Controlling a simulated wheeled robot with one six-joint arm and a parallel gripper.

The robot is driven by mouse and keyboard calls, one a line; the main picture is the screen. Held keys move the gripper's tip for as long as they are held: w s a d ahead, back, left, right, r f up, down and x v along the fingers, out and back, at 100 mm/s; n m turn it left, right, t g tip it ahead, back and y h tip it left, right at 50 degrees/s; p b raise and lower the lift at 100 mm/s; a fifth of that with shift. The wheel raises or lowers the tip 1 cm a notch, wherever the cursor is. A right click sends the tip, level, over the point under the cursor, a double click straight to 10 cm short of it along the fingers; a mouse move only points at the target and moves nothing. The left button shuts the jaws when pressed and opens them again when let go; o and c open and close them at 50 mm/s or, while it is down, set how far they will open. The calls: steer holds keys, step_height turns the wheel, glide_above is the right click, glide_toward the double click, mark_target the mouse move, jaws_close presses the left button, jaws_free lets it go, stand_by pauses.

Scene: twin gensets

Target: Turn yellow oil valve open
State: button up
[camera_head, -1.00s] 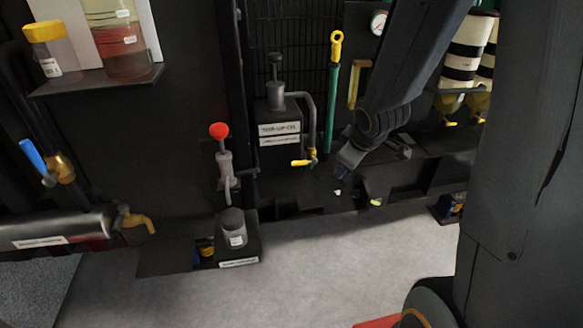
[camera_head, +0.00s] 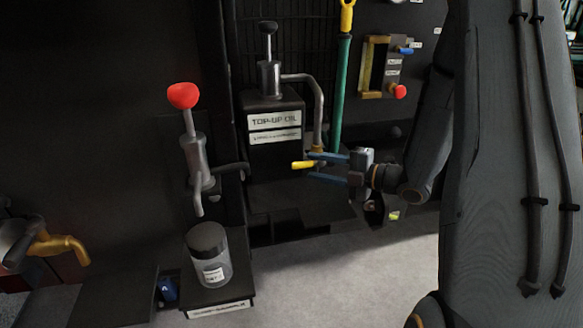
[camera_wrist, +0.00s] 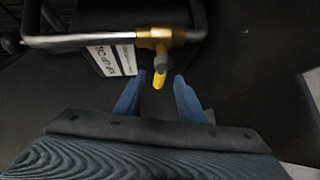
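The yellow valve lever (camera_head: 302,165) sits at the lower end of the grey pipe (camera_head: 319,105) from the black TOP-UP OIL unit (camera_head: 275,150). In the wrist view the yellow lever (camera_wrist: 159,82) hangs from a brass valve body (camera_wrist: 160,37) and points toward my gripper. My gripper (camera_head: 314,167) is open, its two blue fingers reaching left toward the lever. In the wrist view the lever's tip shows between the fingertips of my gripper (camera_wrist: 158,88), with a gap on each side. I cannot tell exactly how deep it lies between them.
A red-knobbed hand pump (camera_head: 194,150) and a lidded sample jar (camera_head: 209,255) stand to the left. A green rod with a yellow handle (camera_head: 341,95) rises just behind the valve. A brass tap (camera_head: 55,248) is at far left. Grey floor (camera_head: 340,275) lies open in front.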

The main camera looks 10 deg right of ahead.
steer(key=b+x, duration=0.1)
steer(key=x, duration=0.7)
steer(key=shift+s+a+b, duration=0.1)
steer(key=shift+b, duration=0.25)
steer(key=shift+c, duration=0.4)
jaws_close()
